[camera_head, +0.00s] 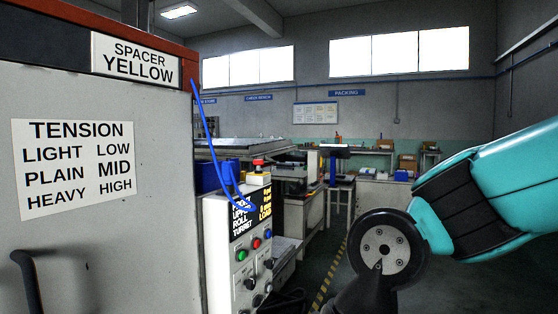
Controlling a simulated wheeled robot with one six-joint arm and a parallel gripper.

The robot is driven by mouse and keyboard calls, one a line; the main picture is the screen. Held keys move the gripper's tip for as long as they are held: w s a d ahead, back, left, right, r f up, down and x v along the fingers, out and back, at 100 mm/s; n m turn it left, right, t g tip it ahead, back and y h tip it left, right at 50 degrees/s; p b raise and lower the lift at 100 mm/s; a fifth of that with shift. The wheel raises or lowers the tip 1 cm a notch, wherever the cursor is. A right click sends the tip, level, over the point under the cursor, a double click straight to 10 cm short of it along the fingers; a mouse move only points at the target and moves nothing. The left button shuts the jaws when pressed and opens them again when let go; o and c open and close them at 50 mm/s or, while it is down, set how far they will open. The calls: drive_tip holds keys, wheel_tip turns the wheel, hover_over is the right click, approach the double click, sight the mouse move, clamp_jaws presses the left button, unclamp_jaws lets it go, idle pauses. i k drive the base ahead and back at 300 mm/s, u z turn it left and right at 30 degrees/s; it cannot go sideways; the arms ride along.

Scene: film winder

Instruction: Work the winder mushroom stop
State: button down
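The mushroom stop (258,163) is a small red cap on a yellow box, standing on top of the white control panel (218,262) left of centre. It looks upright, and nothing touches it from my side. The panel's front carries green (241,255), red (256,243) and blue (268,234) buttons, with dark knobs below. My teal arm enters at the right, well apart from the panel, and its dark lower link runs off the bottom edge. My gripper is not in view.
A large grey cabinet (100,245) with a tension sign and a dark handle (30,280) fills the left. A blue cable (208,130) loops from it to the panel's top. Benches stand behind. Floor with a yellow-black stripe (328,275) lies between the panel and my arm.

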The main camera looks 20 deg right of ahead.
sight(257, 162)
drive_tip(key=z, duration=0.6)
drive_tip(key=i, duration=1.1)
drive_tip(key=u, duration=0.5)
drive_tip(key=k, duration=0.65)
drive_tip(key=z, duration=0.4)
drive_tip(key=i, duration=1.4)
drive_tip(key=u, duration=0.75)
